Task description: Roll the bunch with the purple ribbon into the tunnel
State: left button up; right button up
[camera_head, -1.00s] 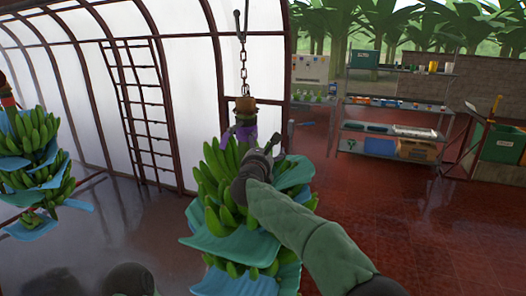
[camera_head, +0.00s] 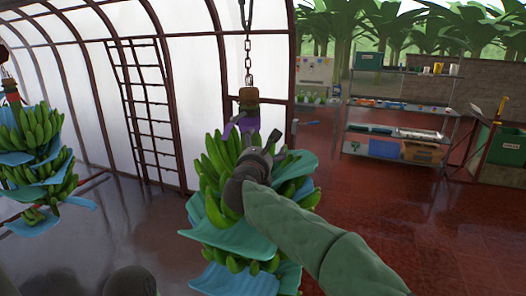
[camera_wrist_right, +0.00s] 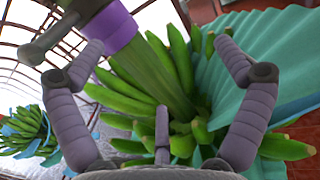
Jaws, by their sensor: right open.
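The bunch with the purple ribbon (camera_head: 229,130) hangs from a chain in the middle of the head view, with green bananas (camera_head: 212,172) and blue-green sheets between its layers. The ribbon is wrapped round the stem near its top, and shows in the right wrist view (camera_wrist_right: 117,30) at upper left. My right gripper (camera_head: 275,143) is open at the upper right side of this bunch, just below ribbon height. In the wrist view its fingers (camera_wrist_right: 160,48) are spread with stem and bananas between and beyond them; I cannot tell whether they touch.
Another hanging bunch (camera_head: 38,130) with a red band is at the left. The pale tunnel wall with dark ribs and a ladder (camera_head: 148,110) stands behind. Shelves (camera_head: 395,132) and a green bin (camera_head: 505,145) stand at the back right. The red floor (camera_head: 440,235) at right is clear.

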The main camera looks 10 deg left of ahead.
jog(key=shift+s+a+b, duration=0.2)
jog(key=shift+s+b, duration=1.1)
jog(key=shift+s, duration=1.15)
